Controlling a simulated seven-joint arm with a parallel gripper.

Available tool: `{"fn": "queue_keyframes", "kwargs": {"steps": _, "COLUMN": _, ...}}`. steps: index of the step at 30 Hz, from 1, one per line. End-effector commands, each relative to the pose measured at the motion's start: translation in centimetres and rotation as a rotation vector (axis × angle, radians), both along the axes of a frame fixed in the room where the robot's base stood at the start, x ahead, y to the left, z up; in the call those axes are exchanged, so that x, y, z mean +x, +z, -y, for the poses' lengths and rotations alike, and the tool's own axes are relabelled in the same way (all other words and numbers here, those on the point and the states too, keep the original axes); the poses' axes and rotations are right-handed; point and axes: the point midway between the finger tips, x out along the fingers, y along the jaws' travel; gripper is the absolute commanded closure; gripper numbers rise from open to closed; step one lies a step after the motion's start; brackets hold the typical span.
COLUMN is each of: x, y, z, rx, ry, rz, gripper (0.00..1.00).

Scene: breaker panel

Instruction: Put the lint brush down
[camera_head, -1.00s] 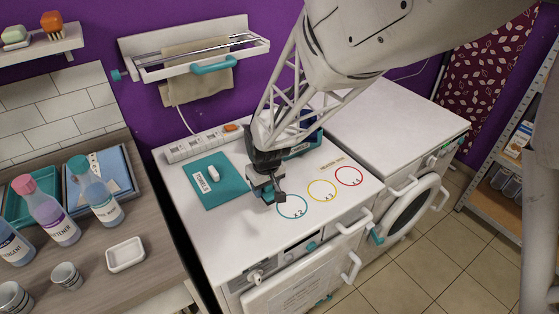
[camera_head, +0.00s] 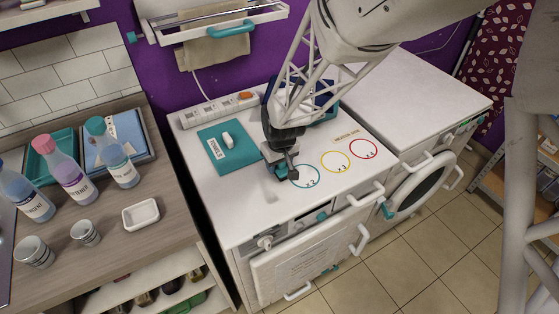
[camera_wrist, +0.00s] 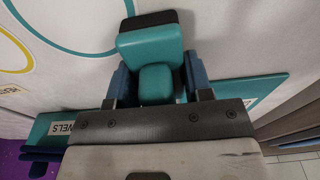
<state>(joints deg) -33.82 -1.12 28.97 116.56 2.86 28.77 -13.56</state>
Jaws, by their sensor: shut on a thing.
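The lint brush (camera_wrist: 152,52) has a teal body with a dark strip at its far end. In the wrist view my gripper (camera_wrist: 157,82) is shut on it, with a blue finger on each side. In the head view my gripper (camera_head: 280,160) is low over the white machine top (camera_head: 225,205), just left of the blue ring (camera_head: 305,176). The dark end of the brush shows there beside the ring. I cannot tell whether the brush touches the surface.
A teal towels mat (camera_head: 212,160) with a small white object (camera_head: 228,140) lies left of my gripper. A yellow ring (camera_head: 336,162) and a red ring (camera_head: 364,149) are to the right. A power strip (camera_head: 218,110) runs along the back. The front left of the top is clear.

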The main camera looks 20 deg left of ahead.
Motion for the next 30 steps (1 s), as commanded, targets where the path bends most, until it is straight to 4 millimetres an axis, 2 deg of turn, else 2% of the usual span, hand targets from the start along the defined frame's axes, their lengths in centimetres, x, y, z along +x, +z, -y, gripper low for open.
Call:
{"fn": "queue_keyframes", "kwargs": {"steps": 3, "x": 0.0, "y": -0.3, "z": 0.0, "rx": 0.0, "ry": 0.0, "rz": 0.0, "gripper": 0.88}}
{"fn": "queue_keyframes", "kwargs": {"steps": 4, "x": 0.0, "y": -0.3, "z": 0.0, "rx": 0.0, "ry": 0.0, "rz": 0.0, "gripper": 0.51}}
{"fn": "queue_keyframes", "kwargs": {"steps": 9, "x": 0.0, "y": -0.2, "z": 0.0, "rx": 0.0, "ry": 0.0, "rz": 0.0, "gripper": 0.28}}
{"fn": "queue_keyframes", "kwargs": {"steps": 22, "x": 0.0, "y": 0.2, "z": 0.0, "rx": 0.0, "ry": 0.0, "rz": 0.0, "gripper": 0.28}}
{"fn": "queue_keyframes", "kwargs": {"steps": 30, "x": -0.2, "y": 2.6, "z": 0.2, "rx": 0.001, "ry": 0.0, "rz": 0.001, "gripper": 0.28}}
